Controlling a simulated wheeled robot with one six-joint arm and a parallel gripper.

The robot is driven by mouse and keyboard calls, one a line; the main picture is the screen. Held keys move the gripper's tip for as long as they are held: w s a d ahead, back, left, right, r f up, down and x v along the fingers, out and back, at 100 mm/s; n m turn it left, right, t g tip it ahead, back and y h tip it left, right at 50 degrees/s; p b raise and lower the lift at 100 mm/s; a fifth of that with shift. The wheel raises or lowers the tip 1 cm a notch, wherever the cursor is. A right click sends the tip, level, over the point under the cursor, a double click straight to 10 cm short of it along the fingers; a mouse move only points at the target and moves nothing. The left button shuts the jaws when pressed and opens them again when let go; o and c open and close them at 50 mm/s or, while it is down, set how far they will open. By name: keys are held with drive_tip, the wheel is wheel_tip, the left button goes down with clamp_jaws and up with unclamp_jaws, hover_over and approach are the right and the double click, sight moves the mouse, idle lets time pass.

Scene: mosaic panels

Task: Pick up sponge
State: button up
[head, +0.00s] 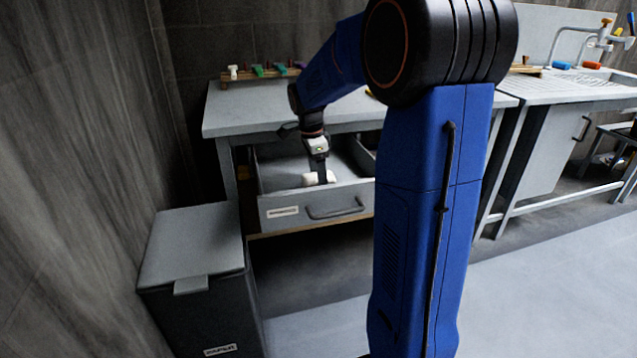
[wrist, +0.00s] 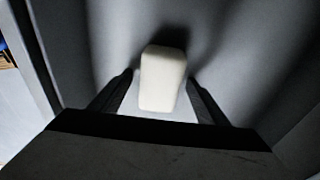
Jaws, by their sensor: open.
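A white, rounded block, the sponge (wrist: 162,78), lies on the grey floor of an open drawer. In the head view the sponge (head: 311,180) shows as a small pale patch near the drawer's front wall. My gripper (head: 322,178) reaches down into the drawer at the sponge. In the wrist view my gripper (wrist: 160,88) is open, with one dark finger on each side of the sponge's near part. Whether the fingers touch it I cannot tell. The sponge's near end is close to the gripper's dark body.
The open drawer (head: 330,207) hangs under a grey workbench (head: 262,108), whose top is above the drawer. A lidded grey bin (head: 195,245) stands at the left front. A rack with coloured tools (head: 262,72) is on the bench. A sink counter (head: 575,88) is at the right.

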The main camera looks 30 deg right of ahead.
drive_tip(key=c, duration=1.1)
wheel_tip(320, 180, up, 10)
drive_tip(key=shift+r, duration=0.1)
drive_tip(key=o, duration=0.3)
drive_tip(key=shift+c, duration=1.2)
drive_tip(key=shift+s, duration=0.1)
